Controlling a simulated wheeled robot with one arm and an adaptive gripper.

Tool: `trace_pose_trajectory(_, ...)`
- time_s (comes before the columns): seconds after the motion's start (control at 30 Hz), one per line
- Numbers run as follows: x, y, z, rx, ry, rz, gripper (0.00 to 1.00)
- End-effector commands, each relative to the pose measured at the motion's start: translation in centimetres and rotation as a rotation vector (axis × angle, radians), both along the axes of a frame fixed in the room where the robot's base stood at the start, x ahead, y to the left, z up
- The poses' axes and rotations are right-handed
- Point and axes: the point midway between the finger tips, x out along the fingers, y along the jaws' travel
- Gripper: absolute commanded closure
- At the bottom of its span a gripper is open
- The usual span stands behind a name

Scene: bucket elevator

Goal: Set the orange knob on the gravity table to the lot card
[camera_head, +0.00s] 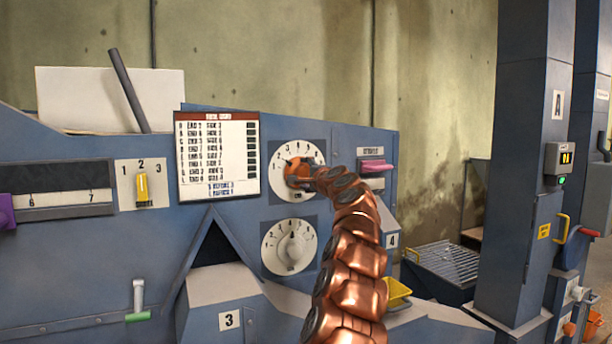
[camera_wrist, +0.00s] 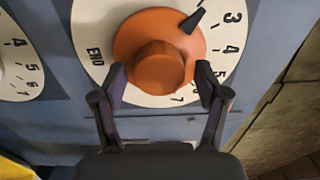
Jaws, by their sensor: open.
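The orange knob (camera_wrist: 157,60) sits on a white numbered dial (camera_wrist: 88,38) and fills the middle of the wrist view. My gripper (camera_wrist: 160,82) is open, with one finger on each side of the knob's lower part; contact cannot be told. In the head view the orange knob (camera_head: 297,165) is partly hidden behind my gripper. A card (camera_head: 217,156) with a red header and printed rows is left of the dial; its small print is hard to read.
A second dial (camera_head: 289,246) with a white knob is just below. A pink handle (camera_head: 375,167) is to the right. A blue column (camera_head: 520,180) stands at the right.

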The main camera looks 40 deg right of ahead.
Motion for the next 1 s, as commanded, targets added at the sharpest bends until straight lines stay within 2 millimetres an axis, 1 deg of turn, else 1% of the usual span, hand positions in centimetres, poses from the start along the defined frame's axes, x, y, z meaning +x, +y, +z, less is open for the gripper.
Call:
trace_pose_trajectory(0.37,-0.4,0.1,0.0,0.003,0.0,-0.001,0.26)
trace_pose_trajectory(0.67,-2.0,0.5,0.2,0.002,-0.003,-0.003,0.26)
trace_pose_trajectory(0.87,-3.0,1.2,0.1,0.002,-0.003,0.003,0.26)
trace_pose_trajectory(1.0,-3.9,1.3,-0.1,0.004,0.001,0.001,0.26)
